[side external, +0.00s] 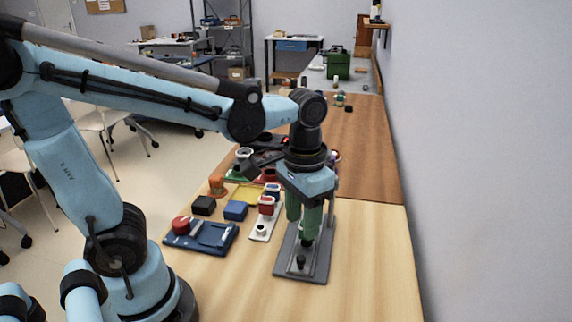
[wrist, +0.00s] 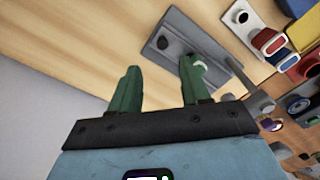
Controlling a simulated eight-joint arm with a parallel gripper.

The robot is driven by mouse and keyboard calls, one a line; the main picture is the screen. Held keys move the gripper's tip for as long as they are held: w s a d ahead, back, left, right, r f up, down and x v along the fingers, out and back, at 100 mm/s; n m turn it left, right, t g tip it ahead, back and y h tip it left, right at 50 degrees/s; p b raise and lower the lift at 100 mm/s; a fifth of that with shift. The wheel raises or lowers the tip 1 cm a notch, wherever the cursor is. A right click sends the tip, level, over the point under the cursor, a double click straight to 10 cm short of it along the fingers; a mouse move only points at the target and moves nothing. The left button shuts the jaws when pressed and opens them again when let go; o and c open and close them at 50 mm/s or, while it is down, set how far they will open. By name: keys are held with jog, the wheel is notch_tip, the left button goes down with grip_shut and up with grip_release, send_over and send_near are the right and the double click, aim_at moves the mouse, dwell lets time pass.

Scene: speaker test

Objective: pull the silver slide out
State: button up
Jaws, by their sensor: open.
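A grey plate (side external: 288,268) lies on the light wooden table, with a dark round knob (side external: 301,261) near its front end and an upright grey post (side external: 331,213) at its far right. The plate also shows in the wrist view (wrist: 205,45), with the knob (wrist: 163,43) beyond my fingers. My gripper (side external: 301,231) is above the plate, its green fingers pointing down, apart and empty in the wrist view (wrist: 160,66). A small pale piece (wrist: 198,63) shows beside the right fingertip; contact is unclear. I cannot tell which part is the silver slide.
A blue panel (side external: 213,236) with a red knob (side external: 181,224) lies to the left. A white plate (side external: 261,232) with a red-and-white piece is between it and the grey plate. Several coloured blocks stand behind. The wall is close on the right; the table's front right is clear.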

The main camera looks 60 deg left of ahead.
jog(key=shift+r, duration=1.4)
jog(key=shift+w+a+f+t, duration=0.1)
jog(key=shift+a+f+t, duration=0.2)
jog(key=shift+a+t, duration=0.65)
jog(key=shift+w+a+f+t, duration=0.15)
jog(key=shift+a+f+t, duration=0.25)
jog(key=shift+t, duration=1.05)
jog(key=shift+w+a+f+t, duration=0.1)
jog(key=shift+a+f+t, duration=0.1)
jog(key=shift+a+t, duration=0.8)
